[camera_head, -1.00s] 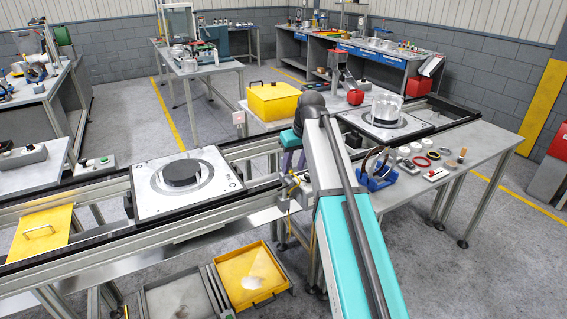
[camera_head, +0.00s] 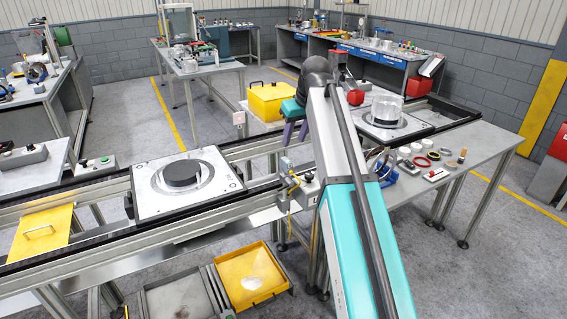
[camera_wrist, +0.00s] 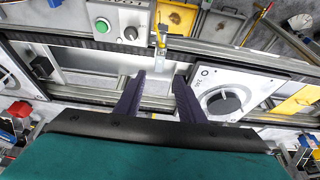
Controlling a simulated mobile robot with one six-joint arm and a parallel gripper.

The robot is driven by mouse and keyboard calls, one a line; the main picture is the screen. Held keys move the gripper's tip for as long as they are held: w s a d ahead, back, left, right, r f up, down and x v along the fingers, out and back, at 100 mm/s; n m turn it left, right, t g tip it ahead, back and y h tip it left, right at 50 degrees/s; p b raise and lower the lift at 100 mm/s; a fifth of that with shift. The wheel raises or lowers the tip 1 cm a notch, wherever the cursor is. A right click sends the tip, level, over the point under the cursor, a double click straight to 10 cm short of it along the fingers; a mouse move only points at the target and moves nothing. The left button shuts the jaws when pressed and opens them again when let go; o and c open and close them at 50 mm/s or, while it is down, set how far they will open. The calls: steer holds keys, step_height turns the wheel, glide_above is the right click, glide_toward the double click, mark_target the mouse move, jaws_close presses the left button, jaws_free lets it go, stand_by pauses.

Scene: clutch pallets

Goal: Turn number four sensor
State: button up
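A small sensor (camera_head: 289,183) with yellow parts is mounted on the near rail of the conveyor line. In the wrist view the sensor (camera_wrist: 161,38) appears beyond my fingertips, on a bracket at the rail. No number is readable on it. My gripper (camera_head: 290,134) is above the conveyor, higher in the picture than the sensor and apart from it. In the wrist view my gripper (camera_wrist: 160,76) has its two dark fingers spread, with nothing between them.
A pallet (camera_head: 145,208) with a black disc (camera_head: 182,174) lies on the line at left. Another pallet (camera_head: 411,130) carries a clear cylinder (camera_head: 387,109) at right. A control box with a green button (camera_wrist: 119,17) is near the sensor. A yellow box (camera_head: 273,100) stands behind my gripper.

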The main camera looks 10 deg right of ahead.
mark_target(287, 161)
steer(key=shift+p+x, duration=1.55)
steer(key=shift+x, duration=5.15)
